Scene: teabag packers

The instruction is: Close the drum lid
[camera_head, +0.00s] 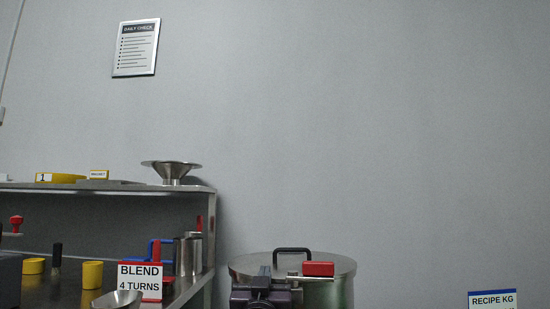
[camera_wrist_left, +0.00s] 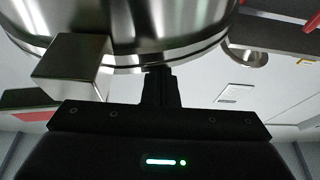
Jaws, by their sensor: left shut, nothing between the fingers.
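The steel drum (camera_head: 342,293) stands at the bottom centre of the head view. Its round lid (camera_head: 262,263) lies flat across the top, with a black handle (camera_head: 293,250). A red grip (camera_head: 318,268) on a metal bar shows at the lid's front edge. My left gripper (camera_head: 263,273) is in front of the drum, shut and empty. In the left wrist view its shut fingers (camera_wrist_left: 160,88) are close to the shiny drum rim (camera_wrist_left: 130,62); I cannot tell whether they touch. A metal block (camera_wrist_left: 75,65) is beside them. My right gripper is not in view.
A steel shelf (camera_head: 120,188) on the left holds a funnel (camera_head: 171,170) and a yellow tray (camera_head: 60,178). Below are yellow cups (camera_head: 92,274), a steel jug (camera_head: 188,255) and a blend sign (camera_head: 140,280). A recipe sign (camera_head: 492,299) stands at lower right.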

